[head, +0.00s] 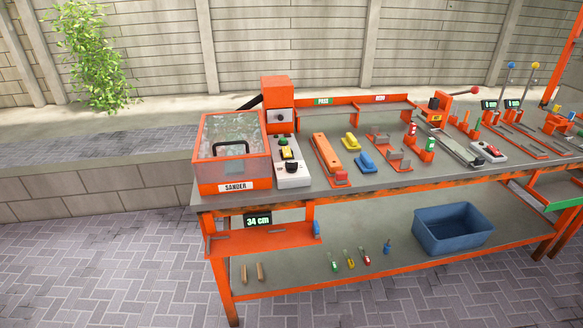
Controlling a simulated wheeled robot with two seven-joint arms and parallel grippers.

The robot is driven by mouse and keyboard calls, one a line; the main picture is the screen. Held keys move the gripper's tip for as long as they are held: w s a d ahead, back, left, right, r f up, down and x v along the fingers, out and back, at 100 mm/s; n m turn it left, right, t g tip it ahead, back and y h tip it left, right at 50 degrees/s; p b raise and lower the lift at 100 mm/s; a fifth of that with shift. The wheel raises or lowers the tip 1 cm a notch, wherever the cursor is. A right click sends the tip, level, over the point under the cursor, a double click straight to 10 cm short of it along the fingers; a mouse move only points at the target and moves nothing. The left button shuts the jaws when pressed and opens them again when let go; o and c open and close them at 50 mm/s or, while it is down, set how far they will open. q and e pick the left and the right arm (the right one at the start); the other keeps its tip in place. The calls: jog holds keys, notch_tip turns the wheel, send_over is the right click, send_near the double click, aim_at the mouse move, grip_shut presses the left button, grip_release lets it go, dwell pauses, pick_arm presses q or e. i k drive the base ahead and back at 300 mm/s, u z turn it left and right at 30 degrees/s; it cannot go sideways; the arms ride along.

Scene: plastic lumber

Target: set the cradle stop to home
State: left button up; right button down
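Neither of my grippers is in view. I cannot tell for sure which part is the cradle stop. Below the front left edge of the bench, an orange shelf-like rail (270,239) carries grey pieces. A small blue piece (316,228) stands at its right end. A black display (257,220) above it reads "34 cm". On the bench top, another orange fixture (391,151) holds grey bracket-like blocks. A green-and-red post pair stands at its right.
The orange workbench (420,180) holds a sander box (232,150), a switch panel (291,172), a yellow block (351,142) and a blue block (366,162). A blue bin (452,228) and several small tools sit on the lower shelf. Paving (110,260) in front is clear.

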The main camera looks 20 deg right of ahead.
aim_at(341, 177)
jog(key=z, duration=0.3)
jog(key=i, duration=1.1)
jog(key=z, duration=0.8)
